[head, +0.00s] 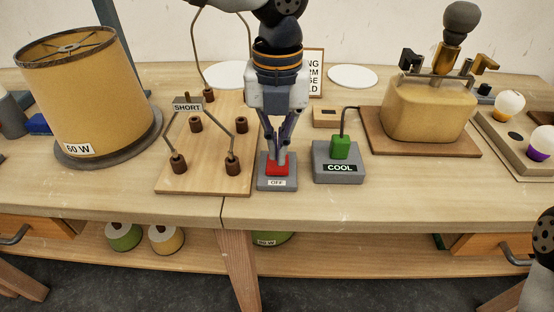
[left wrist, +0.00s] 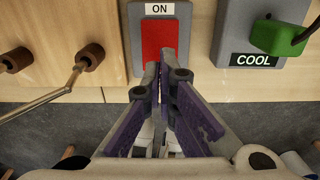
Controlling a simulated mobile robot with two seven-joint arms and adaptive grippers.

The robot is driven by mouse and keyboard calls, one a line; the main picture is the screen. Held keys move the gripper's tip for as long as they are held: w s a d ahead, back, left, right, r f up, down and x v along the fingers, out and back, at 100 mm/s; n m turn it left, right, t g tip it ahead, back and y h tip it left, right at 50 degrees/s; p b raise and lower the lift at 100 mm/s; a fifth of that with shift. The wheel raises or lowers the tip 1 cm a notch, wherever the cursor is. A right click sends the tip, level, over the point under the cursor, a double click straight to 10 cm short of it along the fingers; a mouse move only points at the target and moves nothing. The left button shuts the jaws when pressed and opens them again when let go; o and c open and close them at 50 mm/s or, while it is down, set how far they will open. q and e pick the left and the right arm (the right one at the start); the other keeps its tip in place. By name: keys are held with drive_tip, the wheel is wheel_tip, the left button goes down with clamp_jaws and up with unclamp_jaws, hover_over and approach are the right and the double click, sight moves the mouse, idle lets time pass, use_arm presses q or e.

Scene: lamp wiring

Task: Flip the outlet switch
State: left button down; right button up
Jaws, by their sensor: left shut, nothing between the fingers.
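The outlet switch is a grey box with a red rocker (head: 278,168) near the front of the table, with an OFF label (head: 277,183) on its near side. In the left wrist view the red rocker (left wrist: 158,42) shows with an ON label (left wrist: 160,9) at its other end. My left gripper (head: 279,160) points down from above, shut and empty, with its fingertips at the rocker. In the left wrist view its fingertips (left wrist: 160,67) overlap the lower part of the rocker; whether they touch it I cannot tell. My right gripper is not in view.
Left of the switch is a wooden board (head: 200,183) with brown posts, wires and a SHORT label. Close on the right is a grey COOL block (head: 337,175) with a green plug (head: 340,147). A lampshade (head: 80,90) stands far left, a yellow block (head: 428,108) right.

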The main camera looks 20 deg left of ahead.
sight(277, 167)
use_arm(q)
drive_tip(key=shift+f, duration=1.45)
idle(0.6)
wheel_tip(277, 167, up, 3)
drive_tip(key=shift+f+p, duration=0.1)
drive_tip(key=shift+p, duration=0.65)
drive_tip(key=shift+r+p, duration=0.95)
drive_tip(key=shift+r, duration=1.25)
drive_tip(key=shift+f, duration=0.1)
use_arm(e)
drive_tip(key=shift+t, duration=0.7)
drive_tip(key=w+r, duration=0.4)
